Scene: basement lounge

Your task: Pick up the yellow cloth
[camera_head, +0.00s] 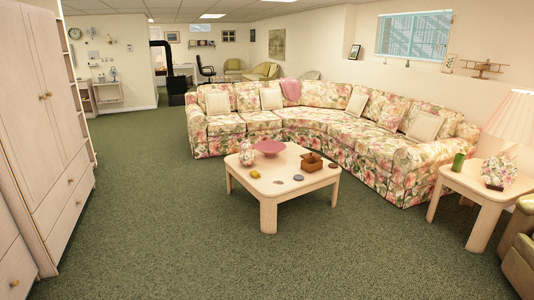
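A small yellow item (255,174), which looks like the folded or crumpled yellow cloth, lies on the near left part of the low wooden coffee table (268,189). It is too small to tell its exact shape. The table stands in the middle of the room, some way ahead. Neither of my grippers is in view, and nothing of mine touches the table.
The table also holds a pink bowl (270,147), a brown box (311,161), a patterned round item (246,154) and small dark discs. A floral sofa (262,121) curves behind it. A wardrobe (42,130) stands left, a side table (486,185) right. Green carpet in front is clear.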

